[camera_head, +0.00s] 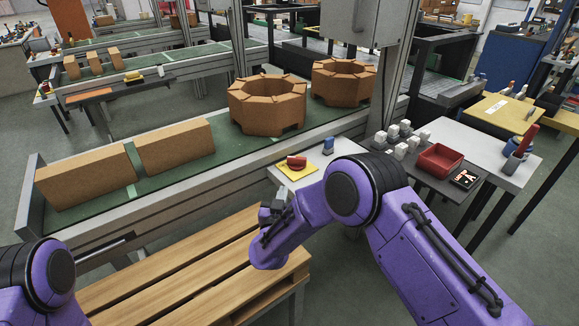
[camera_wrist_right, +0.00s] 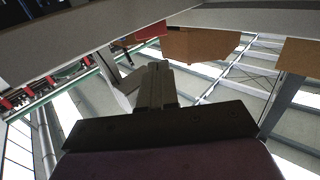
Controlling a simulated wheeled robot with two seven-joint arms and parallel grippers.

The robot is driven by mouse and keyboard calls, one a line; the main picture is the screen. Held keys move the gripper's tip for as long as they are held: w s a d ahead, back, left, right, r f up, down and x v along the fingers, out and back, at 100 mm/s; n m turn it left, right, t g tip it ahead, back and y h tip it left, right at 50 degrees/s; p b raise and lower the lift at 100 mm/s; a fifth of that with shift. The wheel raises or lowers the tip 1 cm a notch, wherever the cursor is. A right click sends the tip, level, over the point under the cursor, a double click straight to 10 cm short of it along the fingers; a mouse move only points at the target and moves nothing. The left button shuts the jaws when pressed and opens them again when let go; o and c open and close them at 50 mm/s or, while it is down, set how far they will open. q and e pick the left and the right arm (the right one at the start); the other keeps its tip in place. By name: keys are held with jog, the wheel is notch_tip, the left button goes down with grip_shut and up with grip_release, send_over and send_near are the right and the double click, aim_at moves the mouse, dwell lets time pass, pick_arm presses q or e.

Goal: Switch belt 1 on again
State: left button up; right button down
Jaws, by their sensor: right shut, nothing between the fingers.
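A red rotary knob (camera_head: 297,162) sits on a yellow plate (camera_head: 296,171) on a small pale shelf at the front edge of the near conveyor belt (camera_head: 222,160). A small blue item (camera_head: 328,146) stands to its right on the shelf. My right gripper (camera_head: 272,208) is left of and below the knob, apart from it, above the pallet's back edge. Its fingers (camera_wrist_right: 155,85) are together and empty in the right wrist view. My left gripper is outside the views; only part of my left arm shows at lower left. No belt number is readable.
Two long brown blocks (camera_head: 85,178) and two brick rings (camera_head: 268,104) rest on the near belt. A wooden pallet (camera_head: 170,280) lies in front. A side table at right holds several pale cubes (camera_head: 397,139) and a red bin (camera_head: 440,158). A grey post stands behind the belt.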

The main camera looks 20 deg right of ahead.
aim_at(292, 161)
jog(key=p+x, duration=0.1)
jog(key=x, duration=1.2)
jog(key=shift+w+d+f, duration=0.15)
jog(key=shift+w+d, duration=0.05)
jog(key=shift+w, duration=0.1)
